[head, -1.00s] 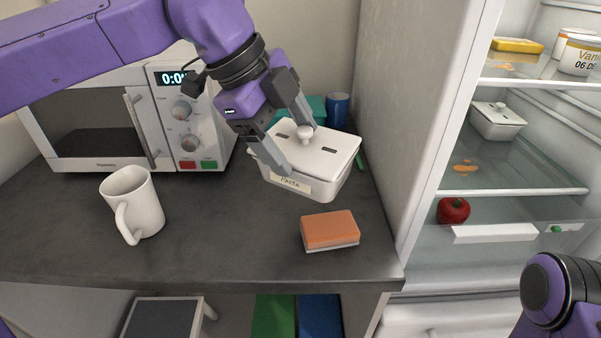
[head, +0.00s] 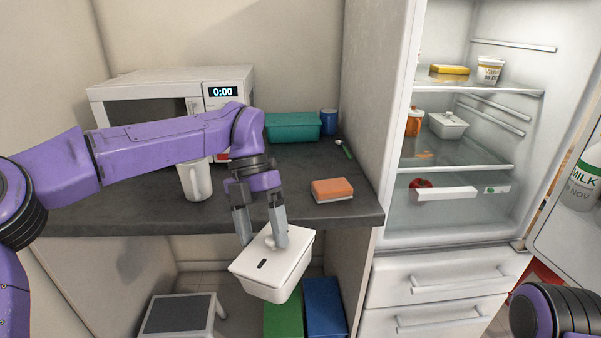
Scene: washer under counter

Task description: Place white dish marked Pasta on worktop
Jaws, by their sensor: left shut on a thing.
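My left gripper (head: 261,238) is shut on the white lidded dish (head: 270,270), its fingers at the lid beside the round knob. The dish hangs in front of the worktop's front edge, slightly tilted, off the surface. Its Pasta label cannot be read in this view; it showed on the dish's side earlier. The dark grey worktop (head: 300,160) lies behind the gripper. My right arm shows only at the lower right corner, and its gripper is out of frame.
On the worktop stand a microwave (head: 140,97), a white mug (head: 195,181), an orange sponge (head: 332,189), a teal box (head: 293,126) and a blue cup (head: 328,122). The open fridge at right holds another white lidded dish (head: 448,124). A stool (head: 180,315) stands below.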

